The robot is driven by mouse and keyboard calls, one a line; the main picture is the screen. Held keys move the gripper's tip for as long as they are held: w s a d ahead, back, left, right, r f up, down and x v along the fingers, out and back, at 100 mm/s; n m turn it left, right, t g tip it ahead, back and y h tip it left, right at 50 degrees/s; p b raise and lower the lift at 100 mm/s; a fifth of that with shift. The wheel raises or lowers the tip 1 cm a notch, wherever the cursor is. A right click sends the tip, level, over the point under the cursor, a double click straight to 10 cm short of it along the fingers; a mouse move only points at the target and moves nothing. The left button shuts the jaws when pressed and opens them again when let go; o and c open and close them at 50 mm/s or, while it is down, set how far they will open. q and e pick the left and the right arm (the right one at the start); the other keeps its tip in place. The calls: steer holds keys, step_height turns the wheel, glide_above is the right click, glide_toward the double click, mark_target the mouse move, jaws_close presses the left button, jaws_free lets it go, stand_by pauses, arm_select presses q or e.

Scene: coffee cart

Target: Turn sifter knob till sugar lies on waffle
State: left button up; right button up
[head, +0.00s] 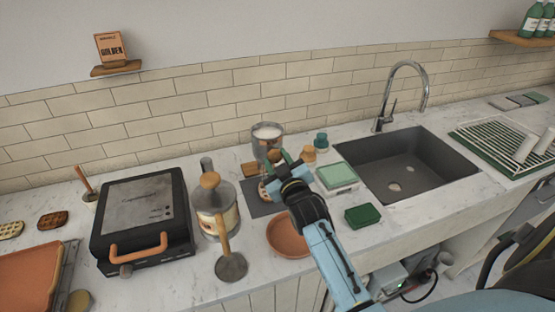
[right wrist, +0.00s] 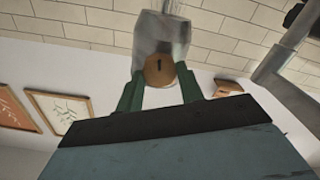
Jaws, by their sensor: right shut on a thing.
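The sifter (head: 267,131) is a grey metal cup holding white sugar, on a stand at the back of the counter. It also shows in the right wrist view (right wrist: 160,35). My right gripper (head: 279,162) is shut on the sifter's round wooden knob (right wrist: 159,70). Its green fingers sit on both sides of the knob in the right wrist view. A brown waffle (head: 264,189) lies below the sifter on a dark mat (head: 260,209), partly hidden by my gripper. I cannot tell whether sugar lies on it. My left gripper is not in view.
A black waffle iron (head: 140,212) and a glass jar (head: 212,215) stand to the left. A ladle (head: 231,266) and terracotta dish (head: 285,238) are in front. A white-green box (head: 337,176), a green sponge (head: 362,215) and the sink (head: 410,168) are to the right.

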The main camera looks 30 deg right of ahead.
stand_by(0.5)
steer(key=o, duration=1)
steer(key=shift+s, duration=0.1)
steer(key=b+v, duration=0.1)
steer(key=v, duration=1.2)
steer(key=shift+s+a, duration=0.1)
